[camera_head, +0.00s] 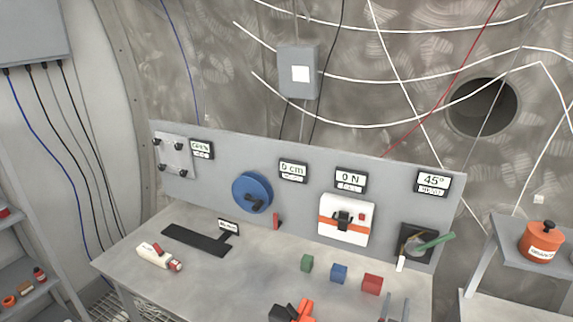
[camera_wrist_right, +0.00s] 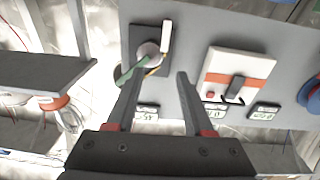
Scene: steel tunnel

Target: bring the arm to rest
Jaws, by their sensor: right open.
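My right gripper (camera_head: 394,306) shows at the bottom of the head view, low in front of the panel, with its two fingers apart and nothing between them. The right wrist view shows the same open fingers (camera_wrist_right: 160,88) pointing toward the panel. The lever with a green handle (camera_head: 434,242) is on a dark plate at the panel's right end, under a display reading 45°. It also shows in the wrist view (camera_wrist_right: 131,76), close to one fingertip in the picture; I cannot tell the gap, but the fingers are not closed around it. My left gripper is not recognisable in view.
Green (camera_head: 307,263), blue (camera_head: 339,273) and red (camera_head: 372,284) blocks stand on the bench (camera_head: 230,280). A black and orange item (camera_head: 291,312) is at the bottom edge. The panel (camera_head: 225,180) stands behind. An orange container (camera_head: 541,243) sits on the right shelf.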

